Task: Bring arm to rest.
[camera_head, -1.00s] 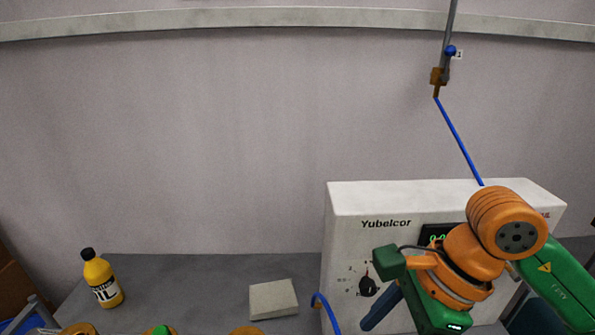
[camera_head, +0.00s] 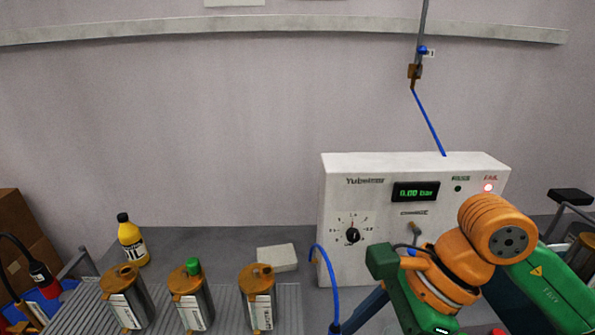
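My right arm comes in from the right, orange and green, in front of the lower right of the white Yubelcor machine (camera_head: 340,200). The fingers of my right gripper are not clearly visible; a green wrist part and dark parts show low at the picture's bottom. My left gripper is not in view. The machine's display (camera_head: 415,191) reads 0.00 bar, and a red FAIL light (camera_head: 488,187) is lit. A blue tube (camera_head: 323,258) curves out of the machine's left side down past the bottom edge.
Three metal pump cylinders (camera_head: 127,300) stand on a ribbed grey tray (camera_head: 80,314); the middle one has a green cap (camera_head: 193,266). A yellow bottle (camera_head: 131,243) and a pale block (camera_head: 277,258) stand behind. Another blue tube (camera_head: 428,122) hangs from above onto the machine.

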